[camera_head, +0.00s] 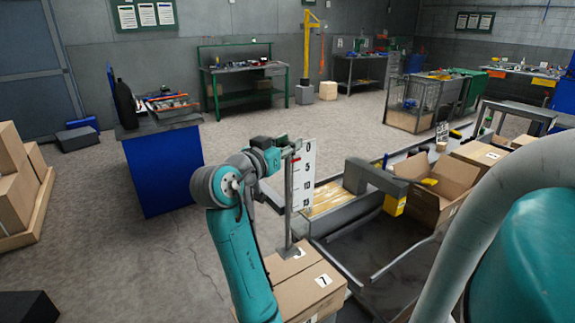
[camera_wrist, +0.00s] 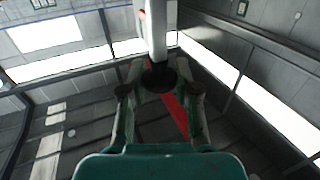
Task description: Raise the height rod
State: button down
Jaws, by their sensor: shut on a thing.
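The height rod (camera_head: 288,205) is a grey upright rod standing on a foot on a cardboard box (camera_head: 306,286) in the head view. A white scale board (camera_head: 304,180) with black numbers and red marks is beside it on the right. My gripper (camera_head: 288,152) is at the top of the rod, with a small red part beside it. In the wrist view my gripper (camera_wrist: 160,88) is shut around a dark round end, with a pale post (camera_wrist: 156,30) beyond and a red strip (camera_wrist: 176,115) between the fingers. The fingers partly hide the grip.
A grey press-like frame (camera_head: 375,180) and an open carton (camera_head: 440,185) stand on the conveyor to the right. A blue cabinet (camera_head: 163,170) is at the left, and stacked boxes (camera_head: 15,165) are at the far left. The floor between them is clear.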

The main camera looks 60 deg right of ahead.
jog(key=shift+r, duration=1.5)
jog(key=c, duration=0.9)
grip_release()
jog(key=shift+a, duration=0.1)
jog(key=shift+w+a, duration=0.1)
jog(key=shift+a, duration=0.15)
jog(key=a, duration=0.3)
jog(key=w+a, duration=0.1)
jog(key=a, duration=0.7)
jog(key=shift+w+a, duration=0.1)
jog(key=shift+w, duration=0.25)
